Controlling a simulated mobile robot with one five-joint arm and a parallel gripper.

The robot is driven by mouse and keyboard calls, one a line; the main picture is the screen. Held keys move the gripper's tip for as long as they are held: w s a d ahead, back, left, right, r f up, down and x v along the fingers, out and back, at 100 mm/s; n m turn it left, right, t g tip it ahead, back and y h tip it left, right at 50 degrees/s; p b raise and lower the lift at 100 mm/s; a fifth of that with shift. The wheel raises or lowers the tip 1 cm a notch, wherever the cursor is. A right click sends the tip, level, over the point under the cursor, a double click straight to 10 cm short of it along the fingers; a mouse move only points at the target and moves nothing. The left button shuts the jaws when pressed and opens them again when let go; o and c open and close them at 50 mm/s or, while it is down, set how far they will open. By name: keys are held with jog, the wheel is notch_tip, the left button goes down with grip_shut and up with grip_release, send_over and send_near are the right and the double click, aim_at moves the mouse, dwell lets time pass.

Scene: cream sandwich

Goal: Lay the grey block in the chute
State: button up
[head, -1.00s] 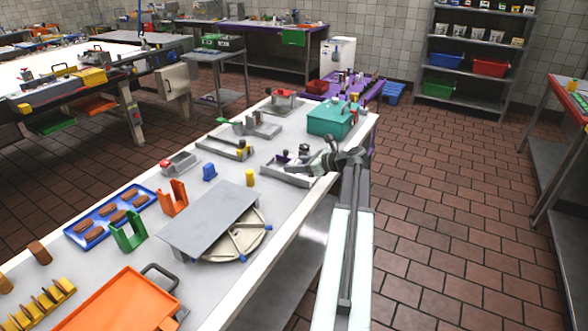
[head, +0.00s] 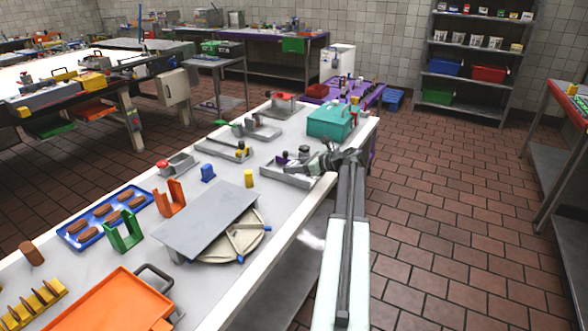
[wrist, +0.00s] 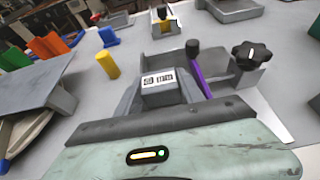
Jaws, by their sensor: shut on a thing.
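The grey block (wrist: 160,88), with a white label reading "30 mm", sits between the fingertips of my gripper (wrist: 163,97) in the wrist view. My gripper (head: 306,162) is shut on it. The chute seems to be the low grey walled fixture (head: 272,179) with a purple piece. In the wrist view the fixture (wrist: 222,78) shows around and beyond the block, with a purple strip, a dark cylinder and a black star knob. The block is over or near this fixture; I cannot tell whether it touches the floor or walls.
A yellow cylinder (head: 249,178) and a blue block (head: 208,173) stand left of the fixture. A grey plate (head: 205,218) lies over a round turntable nearer me. A teal box (head: 328,124) stands beyond the fixture. Bare tabletop shows between these things.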

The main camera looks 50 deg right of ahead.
jog(key=shift+s+a+f+b, duration=0.1)
jog(key=shift+f+b, duration=0.45)
jog(key=shift+b, duration=0.05)
jog(key=shift+c, duration=0.2)
jog(key=o, duration=1.4)
jog(key=shift+a, duration=0.1)
jog(key=shift+r, duration=0.2)
jog(key=p+v, duration=0.6)
jog(key=v, duration=0.6)
jog(key=shift+r, duration=0.3)
